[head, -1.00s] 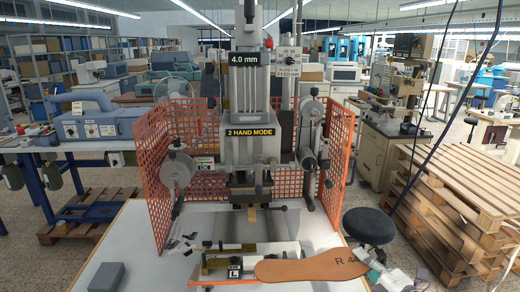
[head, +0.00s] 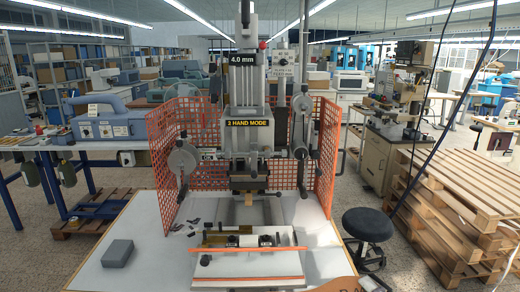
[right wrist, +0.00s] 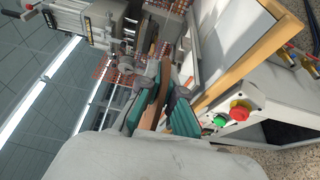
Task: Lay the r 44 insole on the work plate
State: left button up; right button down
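The insole (head: 340,285) is brown and only its top edge shows at the bottom right of the head view; its lettering is mostly cut off. In the right wrist view the insole (right wrist: 149,92) is seen nearly edge-on between the teal fingers. My right gripper (right wrist: 158,105) is shut on it. In the head view the right gripper (head: 371,283) shows only in part at the bottom edge. The pale work plate (head: 245,267) lies in front of the press, with an orange bar across it and two small black labels behind the bar. My left gripper is out of view.
The stamping press (head: 249,142) stands behind the plate between orange mesh guards (head: 326,150). A grey block (head: 117,253) lies on the table at left. A black stool (head: 367,225) and stacked pallets (head: 460,200) stand at right. Small dark pieces lie left of the plate.

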jog(key=s+a+f+y+b, duration=0.1)
jog(key=s+a+f+b, duration=0.1)
jog(key=s, duration=0.4)
jog(key=s+a+f+n+b, duration=0.1)
jog(key=s+a+f+b, duration=0.2)
jog(key=s, duration=0.3)
jog(key=shift+f+g+y+b, duration=0.25)
jog(key=shift+g+y+b, duration=0.1)
jog(key=shift+g+y, duration=0.05)
